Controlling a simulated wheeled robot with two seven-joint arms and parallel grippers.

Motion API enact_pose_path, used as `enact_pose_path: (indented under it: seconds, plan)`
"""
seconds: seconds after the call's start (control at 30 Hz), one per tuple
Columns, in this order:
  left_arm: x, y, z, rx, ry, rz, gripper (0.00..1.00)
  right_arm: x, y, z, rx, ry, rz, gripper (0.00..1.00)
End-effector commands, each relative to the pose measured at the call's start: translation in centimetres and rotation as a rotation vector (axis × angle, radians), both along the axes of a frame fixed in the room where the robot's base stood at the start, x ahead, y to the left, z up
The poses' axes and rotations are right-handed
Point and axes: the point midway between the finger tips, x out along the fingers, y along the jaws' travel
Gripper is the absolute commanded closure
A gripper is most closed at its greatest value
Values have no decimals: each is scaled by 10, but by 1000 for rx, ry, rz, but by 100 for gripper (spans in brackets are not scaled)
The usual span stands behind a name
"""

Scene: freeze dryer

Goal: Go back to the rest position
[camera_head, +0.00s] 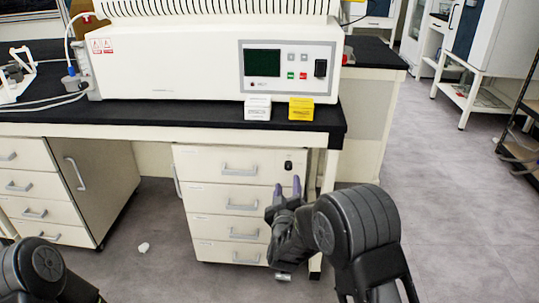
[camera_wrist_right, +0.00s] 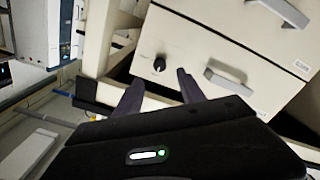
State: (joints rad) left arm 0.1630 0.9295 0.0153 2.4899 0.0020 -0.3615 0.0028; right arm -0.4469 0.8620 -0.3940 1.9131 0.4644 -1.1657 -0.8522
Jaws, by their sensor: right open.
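My right gripper (camera_head: 287,188) shows in the head view in front of the drawer cabinet, below the bench top, with its purple-grey fingertips pointing up. In the right wrist view its two fingers (camera_wrist_right: 160,88) are apart with nothing between them. The drawer cabinet (camera_wrist_right: 225,60) fills the upper right of that view, with a black lock knob. My left arm (camera_head: 40,270) shows only in part at the lower left of the head view. My left gripper is out of view.
A white freeze dryer (camera_head: 170,60) with a dark screen stands on the black bench (camera_head: 200,121). A white box (camera_head: 257,108) and a yellow box (camera_head: 301,108) sit at its front edge. A small white object (camera_head: 144,247) lies on the floor. The floor (camera_head: 450,200) at the right is clear.

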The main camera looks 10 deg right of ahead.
Motion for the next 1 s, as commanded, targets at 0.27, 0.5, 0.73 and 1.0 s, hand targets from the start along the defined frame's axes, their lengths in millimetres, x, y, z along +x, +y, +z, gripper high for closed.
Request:
enact_pose_path:
  seconds: [0.27, 0.5, 0.73, 1.0]
  plan:
    - [0, 0, 0, 0, 0, 0, 64, -5, 15, -33, 173, 82, 50, 53]
    - [0, 0, 0, 0, 0, 0, 64, -81, 66, -159, 479, 469, 135, 53]
    - [0, 0, 0, 0, 0, 0, 64, -229, 89, -272, 758, 939, 56, 53]
    - [0, 0, 0, 0, 0, 0, 64, -373, 105, -312, 941, 1304, -53, 53]
